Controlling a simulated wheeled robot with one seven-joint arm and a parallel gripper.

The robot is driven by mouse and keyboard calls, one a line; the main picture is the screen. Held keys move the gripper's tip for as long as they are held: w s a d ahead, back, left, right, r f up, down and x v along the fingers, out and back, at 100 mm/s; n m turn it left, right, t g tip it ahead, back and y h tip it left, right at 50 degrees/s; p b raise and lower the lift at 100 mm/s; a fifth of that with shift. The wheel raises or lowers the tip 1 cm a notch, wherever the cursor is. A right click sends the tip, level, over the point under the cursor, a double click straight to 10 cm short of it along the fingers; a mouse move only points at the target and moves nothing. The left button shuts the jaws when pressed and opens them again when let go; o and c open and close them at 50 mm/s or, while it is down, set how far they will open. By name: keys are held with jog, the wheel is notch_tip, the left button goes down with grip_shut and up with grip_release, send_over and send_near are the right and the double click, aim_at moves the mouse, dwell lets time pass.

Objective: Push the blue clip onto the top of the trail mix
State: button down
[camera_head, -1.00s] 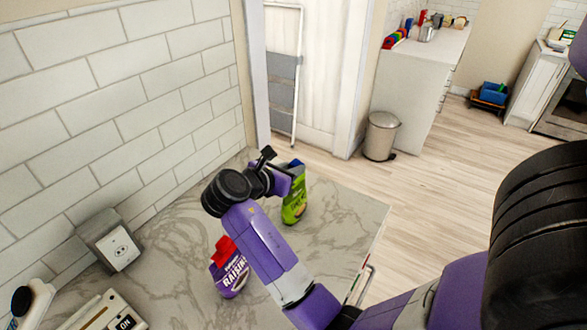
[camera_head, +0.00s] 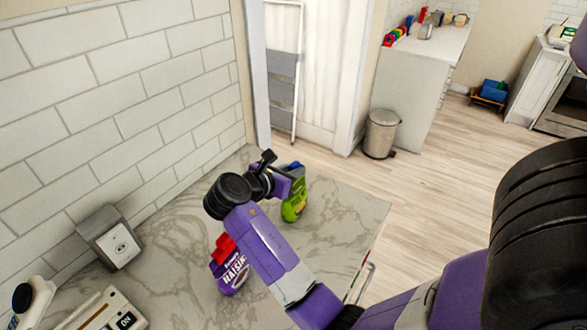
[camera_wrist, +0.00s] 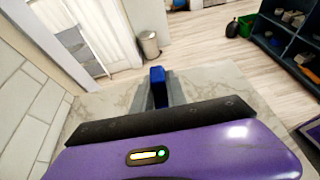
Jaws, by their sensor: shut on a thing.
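The trail mix, taken to be the green bag (camera_head: 295,206), stands upright on the marble counter (camera_head: 340,215) near its far end. The blue clip (camera_wrist: 157,77) shows between my fingertips in the wrist view. In the head view a small bit of the blue clip (camera_head: 297,165) shows at the top of the green bag. My gripper (camera_head: 283,184) is beside the upper left of the bag, shut on the clip. My gripper (camera_wrist: 158,95) hides the lower part of the clip in the wrist view. I cannot tell whether the clip is seated on the bag.
A purple raisins bag (camera_head: 231,275) with a red clip (camera_head: 224,247) stands left of my forearm. A tiled wall (camera_head: 120,100) runs along the left, with a grey outlet box (camera_head: 110,238) on the counter. A trash bin (camera_head: 381,134) stands on the floor beyond.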

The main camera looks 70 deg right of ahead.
jog(key=shift+f, duration=0.65)
jog(key=c, duration=1.3)
grip_release()
jog(key=shift+o, duration=0.2)
jog(key=b+v, duration=0.1)
jog(key=v, duration=0.7)
jog(key=shift+d+f, duration=0.1)
